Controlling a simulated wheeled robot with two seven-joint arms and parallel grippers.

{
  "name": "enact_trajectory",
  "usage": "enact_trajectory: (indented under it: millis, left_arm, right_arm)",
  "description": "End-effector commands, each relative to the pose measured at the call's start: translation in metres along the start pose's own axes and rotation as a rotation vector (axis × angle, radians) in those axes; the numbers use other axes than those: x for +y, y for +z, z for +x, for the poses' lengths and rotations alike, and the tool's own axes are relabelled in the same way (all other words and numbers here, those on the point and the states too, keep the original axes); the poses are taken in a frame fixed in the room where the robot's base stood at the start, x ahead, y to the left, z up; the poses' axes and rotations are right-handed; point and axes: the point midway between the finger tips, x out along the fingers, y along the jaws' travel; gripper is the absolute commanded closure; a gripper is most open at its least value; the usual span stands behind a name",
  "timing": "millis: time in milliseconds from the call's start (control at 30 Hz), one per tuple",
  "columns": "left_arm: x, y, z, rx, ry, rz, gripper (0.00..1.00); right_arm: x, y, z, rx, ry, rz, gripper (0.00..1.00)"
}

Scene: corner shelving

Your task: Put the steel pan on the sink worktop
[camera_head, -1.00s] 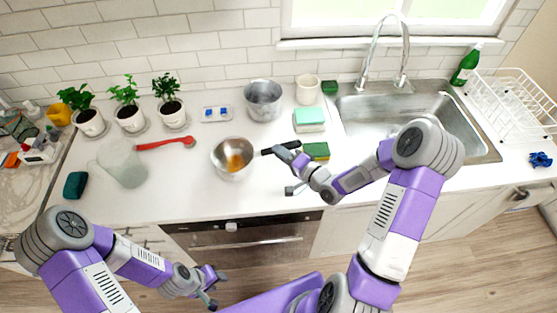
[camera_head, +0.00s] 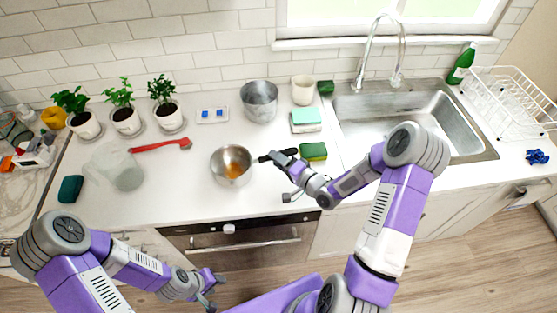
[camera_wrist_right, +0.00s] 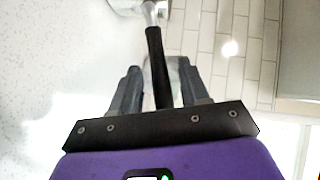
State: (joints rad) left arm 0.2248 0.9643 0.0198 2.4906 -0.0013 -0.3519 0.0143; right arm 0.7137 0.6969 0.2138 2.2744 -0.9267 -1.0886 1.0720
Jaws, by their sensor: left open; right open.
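The steel pan (camera_head: 231,166) is a round metal pan with a black handle, standing on the white worktop in front of the grey pot. An orange patch shows inside it. Its handle points right, toward my right gripper (camera_head: 285,176). That gripper is open, with its upper finger by the handle end. In the right wrist view the black handle (camera_wrist_right: 156,65) runs lengthwise between the two open fingers (camera_wrist_right: 158,82); contact cannot be told. The sink worktop (camera_head: 345,148) holds a metal basin at the right. My left gripper (camera_head: 214,291) is open and empty, low in front of the counter.
A grey pot (camera_head: 259,100), a cup (camera_head: 303,90), a teal-topped block (camera_head: 306,120) and a green sponge (camera_head: 313,151) stand near the pan. A pitcher (camera_head: 118,167) and red utensil (camera_head: 160,146) are left. A dish rack (camera_head: 507,103) stands beyond the sink.

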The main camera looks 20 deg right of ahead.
Motion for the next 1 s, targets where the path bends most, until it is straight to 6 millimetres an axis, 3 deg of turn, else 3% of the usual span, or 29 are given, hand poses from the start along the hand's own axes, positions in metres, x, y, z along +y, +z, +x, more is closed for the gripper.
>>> enact_trajectory:
  millis: [133, 233, 700, 1000]
  left_arm:
    - [0.001, 0.0, -0.003, 0.0, 0.0, 0.0, 0.57]
    - [0.001, 0.0, -0.002, 0.0, 0.0, 0.0, 0.57]
    - [0.002, 0.0, -0.004, 0.0, 0.0, 0.0, 0.57]
    - [0.002, 0.0, -0.005, 0.0, 0.0, 0.0, 0.57]
  right_arm:
    - [-0.003, -0.001, 0.0, 0.0, 0.0, 0.0, 0.55]
    - [-0.002, -0.002, -0.013, 0.003, 0.002, -0.001, 0.55]
    - [-0.002, -0.002, -0.105, 0.003, 0.002, -0.001, 0.55]
    - [-0.002, 0.0, -0.121, 0.0, -0.001, 0.001, 0.55]
